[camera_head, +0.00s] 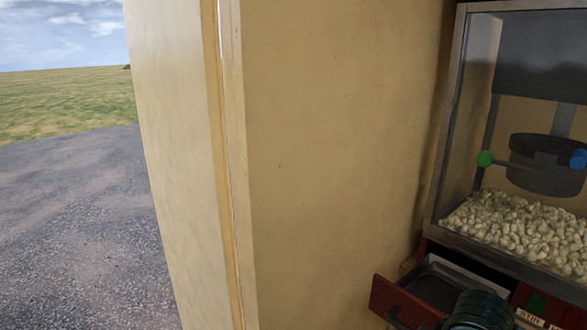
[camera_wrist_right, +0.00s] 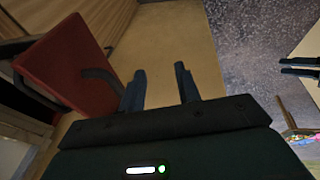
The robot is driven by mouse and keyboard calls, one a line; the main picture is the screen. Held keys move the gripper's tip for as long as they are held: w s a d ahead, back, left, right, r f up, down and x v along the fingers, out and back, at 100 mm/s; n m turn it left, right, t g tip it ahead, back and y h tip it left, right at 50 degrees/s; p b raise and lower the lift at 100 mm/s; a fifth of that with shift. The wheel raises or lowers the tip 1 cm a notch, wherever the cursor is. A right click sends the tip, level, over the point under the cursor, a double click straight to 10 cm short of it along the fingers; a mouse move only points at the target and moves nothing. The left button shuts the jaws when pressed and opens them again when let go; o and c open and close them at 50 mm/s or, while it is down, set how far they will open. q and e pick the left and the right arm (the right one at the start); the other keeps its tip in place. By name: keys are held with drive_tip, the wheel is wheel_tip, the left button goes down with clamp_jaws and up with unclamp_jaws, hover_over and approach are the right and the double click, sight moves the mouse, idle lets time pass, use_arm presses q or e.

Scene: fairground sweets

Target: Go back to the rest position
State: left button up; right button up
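My right gripper (camera_wrist_right: 161,85) shows in the right wrist view with its two dark fingers apart and nothing between them. Close to its left is the red front of an open drawer (camera_wrist_right: 70,62) with a dark handle (camera_wrist_right: 102,82); I cannot tell whether a finger touches the handle. In the head view the drawer (camera_head: 402,300) stands pulled out below the popcorn machine (camera_head: 442,226). A dark green ribbed part of my arm covers its right side. Dark fingers at the right edge of the right wrist view look like my left gripper (camera_wrist_right: 300,68); their opening is unclear.
A tan wall (camera_head: 335,130) fills the middle of the head view, with its edge at left. Open gravel ground (camera_head: 75,215) and grass lie beyond it. Popcorn (camera_head: 520,230) lies behind the machine's glass. Colourful sweets (camera_wrist_right: 303,135) show at the right wrist view's edge.

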drive_tip(key=s+a+f+m+y, duration=0.1)
drive_tip(key=s+a+f+m, duration=0.25)
drive_tip(key=s+f, duration=0.2)
drive_tip(key=s+d+f+m+h, duration=0.1)
drive_tip(key=s+d+f+m, duration=0.25)
drive_tip(key=s+f, duration=0.45)
drive_tip(key=w+a+f+t+y, duration=0.2)
drive_tip(key=w+a+f+t, duration=0.2)
drive_tip(key=a+f+t, duration=0.2)
drive_tip(key=shift+w+f+n+t, duration=0.3)
drive_tip(key=shift+n, duration=0.1)
drive_tip(key=shift+c, duration=0.3)
